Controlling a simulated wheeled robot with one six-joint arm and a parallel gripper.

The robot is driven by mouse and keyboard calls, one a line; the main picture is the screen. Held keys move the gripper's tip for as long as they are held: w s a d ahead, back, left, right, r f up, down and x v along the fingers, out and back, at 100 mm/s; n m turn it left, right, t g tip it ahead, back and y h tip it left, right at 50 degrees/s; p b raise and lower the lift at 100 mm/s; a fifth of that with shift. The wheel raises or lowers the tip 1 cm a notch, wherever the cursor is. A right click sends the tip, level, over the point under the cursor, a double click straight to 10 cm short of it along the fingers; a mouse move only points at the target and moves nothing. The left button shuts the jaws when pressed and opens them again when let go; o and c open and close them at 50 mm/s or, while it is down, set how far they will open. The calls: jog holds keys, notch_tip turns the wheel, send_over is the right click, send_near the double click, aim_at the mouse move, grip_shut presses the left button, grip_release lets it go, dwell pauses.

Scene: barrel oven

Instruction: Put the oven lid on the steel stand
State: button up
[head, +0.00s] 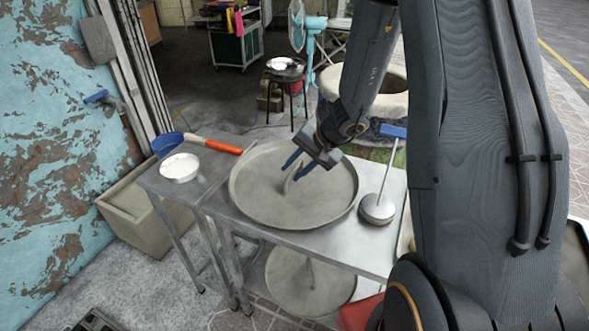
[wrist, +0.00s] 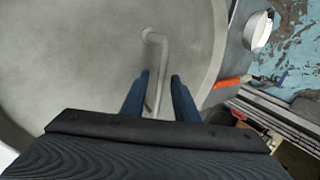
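The oven lid (head: 265,200) is a wide, shallow grey disc with a raised rim and a bent bar handle (wrist: 158,60) at its middle. In the head view it lies on top of the steel stand (head: 215,180), apparently flat. My gripper (head: 298,170) is over the middle of the lid, fingers pointing down. In the wrist view my gripper (wrist: 160,90) has one finger on each side of the handle, with gaps showing, so it looks open around it. The lower end of the handle is partly hidden behind my gripper.
A white bowl (head: 180,167), a blue pan (head: 166,143) and an orange handle (head: 223,146) are left of the lid. A long-handled round tool (head: 377,208) is close on its right. Another grey disc (head: 300,285) is on the lower shelf. The stone oven (head: 385,100) stands behind.

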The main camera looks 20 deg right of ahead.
jog(key=shift+r, duration=0.15)
jog(key=shift+s+d+r, duration=0.1)
jog(key=shift+d+r, duration=0.1)
jog(key=shift+r, duration=0.15)
jog(key=b+v, duration=0.1)
jog(key=v, duration=1)
jog(key=s+a+n+g+h, duration=0.1)
jog(key=s+n, duration=0.3)
jog(key=s, duration=0.4)
jog(key=s+a+n+g+h, duration=0.2)
jog(key=s+a+n+h, duration=0.2)
jog(key=s, duration=0.5)
jog(key=shift+a+f+g, duration=0.15)
jog(key=shift+f+g, duration=0.15)
jog(key=shift+f, duration=0.1)
jog(key=shift+s, duration=0.1)
